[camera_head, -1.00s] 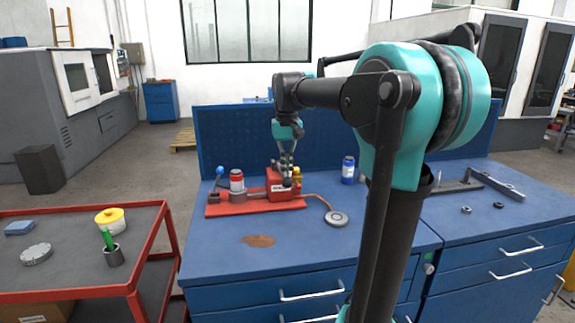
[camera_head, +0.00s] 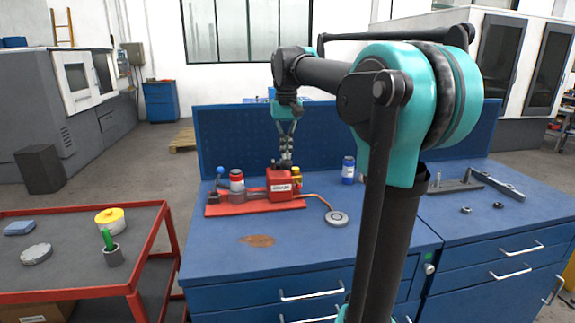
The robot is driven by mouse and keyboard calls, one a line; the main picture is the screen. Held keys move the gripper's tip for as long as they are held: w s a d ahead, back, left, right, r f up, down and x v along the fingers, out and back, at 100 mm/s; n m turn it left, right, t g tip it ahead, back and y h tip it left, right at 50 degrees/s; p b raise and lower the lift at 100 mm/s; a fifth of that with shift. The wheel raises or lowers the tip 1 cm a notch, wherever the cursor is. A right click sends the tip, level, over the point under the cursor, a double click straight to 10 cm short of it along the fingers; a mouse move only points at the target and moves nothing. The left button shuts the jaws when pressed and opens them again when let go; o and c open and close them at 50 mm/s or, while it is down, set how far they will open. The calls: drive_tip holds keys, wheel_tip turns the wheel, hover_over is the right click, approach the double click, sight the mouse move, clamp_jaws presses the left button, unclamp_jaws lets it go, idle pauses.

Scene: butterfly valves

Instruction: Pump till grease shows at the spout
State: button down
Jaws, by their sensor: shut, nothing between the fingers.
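The red pump unit (camera_head: 279,185) stands on a red base plate (camera_head: 228,211) on the blue bench. A hose (camera_head: 318,199) runs from it to a round grey piece (camera_head: 337,218) on the bench top. No grease can be made out there at this size. A blue-knobbed lever (camera_head: 220,171) and a red-and-white can (camera_head: 237,180) stand at the left of the plate. A small yellow part (camera_head: 297,173) shows at the unit's right. My gripper (camera_head: 286,164) points down just above the red unit, its fingers shut and empty. Whether it touches the unit I cannot tell.
A blue bottle (camera_head: 348,170) stands behind the grey piece. A brown stain (camera_head: 257,241) marks the bench (camera_head: 215,258). Small rings (camera_head: 466,210) and a grey bracket (camera_head: 497,186) lie at the right. A red-framed cart (camera_head: 150,262) stands at the left. The bench front is mostly clear.

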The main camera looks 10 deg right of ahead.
drive_tip(key=shift+r, duration=3)
